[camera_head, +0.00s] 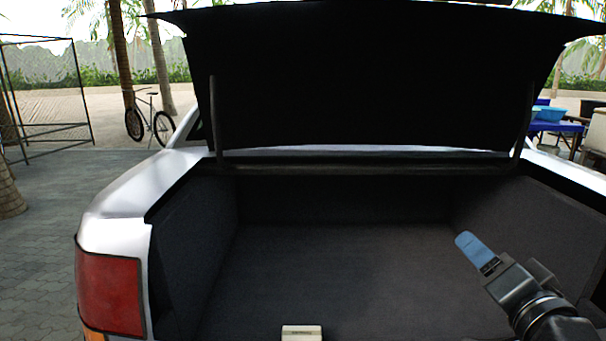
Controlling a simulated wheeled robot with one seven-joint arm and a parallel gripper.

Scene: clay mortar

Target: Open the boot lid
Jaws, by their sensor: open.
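The boot lid (370,80) stands raised, its dark underside facing me across the top of the view. Its hinge arms show at the left and right. The open boot (330,265) below it has a dark lining and looks empty. My gripper (475,250) is at the lower right, in front of the boot's right part and well below the lid. It is open and holds nothing that I can see. A blue finger shows; the other finger is hard to make out. The gripper is apart from the lid.
The car's white left rear wing (120,205) and red tail light (108,295) are at the left. A pale latch piece (301,332) sits at the bottom edge. A bicycle (150,120) and a wire frame (45,95) stand behind on the left. Paving at the left is clear.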

